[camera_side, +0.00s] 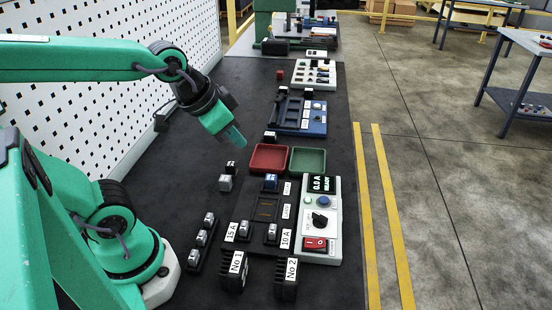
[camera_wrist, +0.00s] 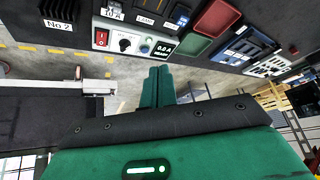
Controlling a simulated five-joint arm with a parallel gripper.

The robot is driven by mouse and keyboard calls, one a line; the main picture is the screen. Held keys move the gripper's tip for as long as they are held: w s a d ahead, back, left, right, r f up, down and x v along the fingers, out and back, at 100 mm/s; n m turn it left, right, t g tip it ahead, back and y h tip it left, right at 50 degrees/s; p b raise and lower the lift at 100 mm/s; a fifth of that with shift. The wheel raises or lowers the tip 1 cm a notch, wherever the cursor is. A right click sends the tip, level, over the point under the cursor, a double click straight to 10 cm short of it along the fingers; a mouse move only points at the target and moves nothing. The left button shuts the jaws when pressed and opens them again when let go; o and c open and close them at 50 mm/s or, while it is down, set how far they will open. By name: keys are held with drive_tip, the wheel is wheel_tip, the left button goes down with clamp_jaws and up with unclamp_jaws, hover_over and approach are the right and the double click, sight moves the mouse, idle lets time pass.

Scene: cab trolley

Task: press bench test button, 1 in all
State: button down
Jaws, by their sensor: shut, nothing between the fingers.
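The white bench test panel (camera_side: 334,228) stands at the bench's right edge. It carries a dark display (camera_side: 319,184) reading 0.0 A READY, a green button (camera_side: 308,201), a blue button (camera_side: 324,201), a black knob (camera_side: 320,219) and a red rocker switch (camera_side: 314,244). Which button is the test button is not labelled legibly. My gripper (camera_side: 238,141) is shut and empty, above the bench, behind and left of the panel and apart from it. In the wrist view my gripper (camera_wrist: 159,71) points up the picture, with the panel's display (camera_wrist: 163,50) just beyond its tips.
A red tray (camera_side: 252,166) and a green tray (camera_side: 322,171) lie beyond the panel. Left of the panel are a dark fuse board (camera_side: 246,211), small blocks and two black ribbed parts, No 1 (camera_side: 233,282) and No 2 (camera_side: 286,287). A blue board (camera_side: 290,127) stands farther back.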

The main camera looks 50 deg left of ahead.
drive_tip(key=w+d+f+m+t, duration=0.1)
drive_tip(key=w+f+m, duration=0.1)
drive_tip(key=w, duration=0.3)
drive_tip(key=w+d+f+m, duration=0.1)
drive_tip(key=w+d+m, duration=0.1)
drive_tip(key=w, duration=0.2)
drive_tip(key=m+t+h, duration=0.1)
drive_tip(key=m+t, duration=0.1)
drive_tip(key=m, duration=0.3)
hover_over(320, 201)
wheel_tip(320, 201, down, 7)
drive_tip(key=shift+r, duration=0.15)
drive_tip(key=shift+f, duration=4.45)
drive_tip(key=shift+f, duration=0.15)
drive_tip(key=shift+a+f, duration=0.1)
drive_tip(key=shift+f, duration=0.15)
